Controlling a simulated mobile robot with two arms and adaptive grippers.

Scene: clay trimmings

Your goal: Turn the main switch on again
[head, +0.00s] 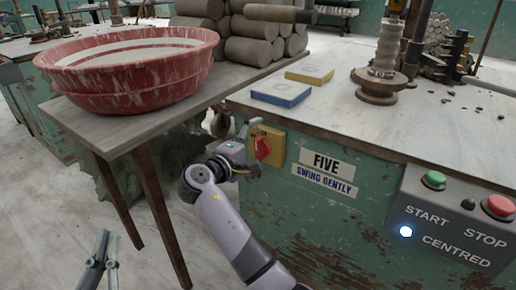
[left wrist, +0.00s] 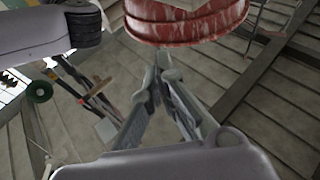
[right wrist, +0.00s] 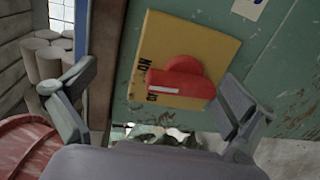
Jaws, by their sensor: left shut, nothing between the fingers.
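The main switch is a red rotary knob (head: 262,148) on a yellow plate (head: 275,146) on the green cabinet's side. In the right wrist view the knob (right wrist: 184,78) carries a white bar beside partly readable black lettering on the plate (right wrist: 190,35). The bar lies towards the lower lettering; I cannot read it fully. My right gripper (head: 246,150) is open in front of the switch, one finger to each side of the knob, apparently not touching it. My left gripper (head: 103,262) is shut and empty, low over the floor; it also shows in the left wrist view (left wrist: 160,75).
A red basin (head: 130,85) stands on a wooden table (head: 105,140) left of the switch. The cabinet (head: 330,235) carries a START/STOP panel (head: 455,225) with a lit white lamp (head: 405,231). Two small boxes (head: 282,92) lie on its top.

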